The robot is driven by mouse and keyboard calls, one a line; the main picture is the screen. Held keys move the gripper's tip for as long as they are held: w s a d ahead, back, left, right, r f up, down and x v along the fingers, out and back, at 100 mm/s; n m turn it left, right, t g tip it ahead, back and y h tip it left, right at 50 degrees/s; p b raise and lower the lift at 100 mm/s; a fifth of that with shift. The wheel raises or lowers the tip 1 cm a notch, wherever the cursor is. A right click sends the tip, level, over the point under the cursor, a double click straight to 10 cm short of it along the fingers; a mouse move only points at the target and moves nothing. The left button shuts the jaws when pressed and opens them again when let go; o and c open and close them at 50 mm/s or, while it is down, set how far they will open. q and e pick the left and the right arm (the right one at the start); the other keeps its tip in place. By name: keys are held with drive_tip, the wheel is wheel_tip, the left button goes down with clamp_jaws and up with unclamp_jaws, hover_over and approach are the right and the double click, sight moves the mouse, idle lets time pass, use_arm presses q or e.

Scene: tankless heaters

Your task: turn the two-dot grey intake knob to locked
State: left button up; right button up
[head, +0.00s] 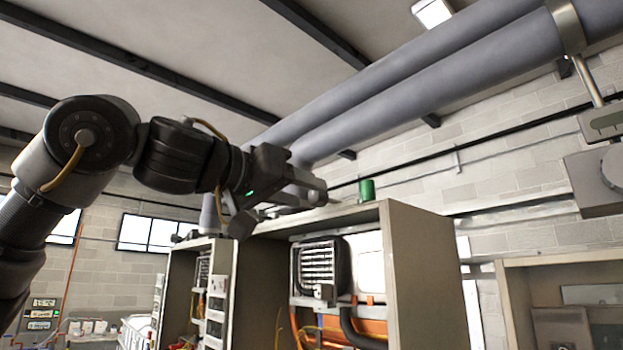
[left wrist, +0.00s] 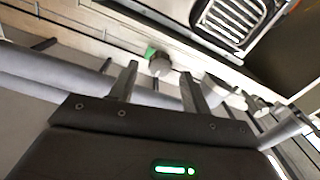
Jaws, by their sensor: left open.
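My left gripper (head: 318,197) is open and reaches in from the left over the top of a heater cabinet (head: 425,260). In the left wrist view its two fingers are spread (left wrist: 159,76). A small grey knob-like part (left wrist: 160,64) shows between and beyond the fingertips, with a green part (left wrist: 150,52) beside it. I cannot see dots on it or tell whether it is the intake knob or how it is turned. In the head view a green cylinder (head: 367,190) stands at the cabinet top, just right of the fingertips. My right gripper is not in view.
A grilled heater unit (head: 320,268) sits inside the cabinet, with orange parts below. More grey fittings (left wrist: 236,98) show right of the fingers in the wrist view. Large grey pipes (head: 430,85) run overhead. Another cabinet (head: 515,300) stands at the right.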

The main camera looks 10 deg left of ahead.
sight(318, 198)
use_arm(q)
drive_tip(key=shift+p+x, duration=0.55)
drive_tip(key=shift+x, duration=0.85)
drive_tip(key=c, duration=1)
